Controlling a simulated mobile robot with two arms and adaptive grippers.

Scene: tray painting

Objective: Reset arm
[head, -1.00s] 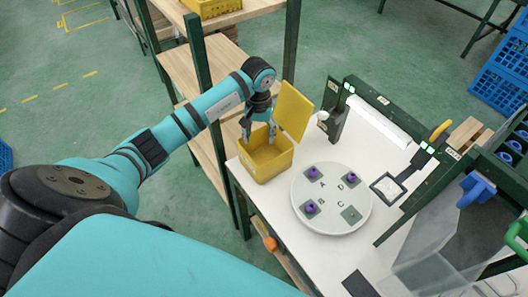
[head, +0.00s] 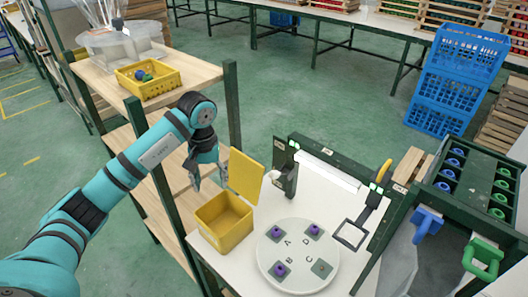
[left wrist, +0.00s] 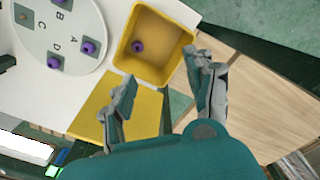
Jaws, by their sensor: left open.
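My left gripper (head: 208,178) is open and empty, above and just behind the yellow box on the white table. In the left wrist view its two fingers (left wrist: 165,92) are spread wide apart. The yellow box (head: 222,238) has its lid (head: 246,175) raised. A purple piece (left wrist: 138,46) lies inside the box in the left wrist view. The round white turntable (head: 262,262) is marked A, B, C and D. Purple pieces sit on pads A (head: 277,231), B (head: 280,268) and D (head: 315,229). Pad C (head: 322,268) holds no purple piece. My right gripper is not in view.
A wooden shelf (head: 105,72) with a yellow basket (head: 148,84) stands close to the left arm. A green frame with a light bar (head: 327,172) edges the table. A rack (head: 475,185) of blue and green rings stands at the right.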

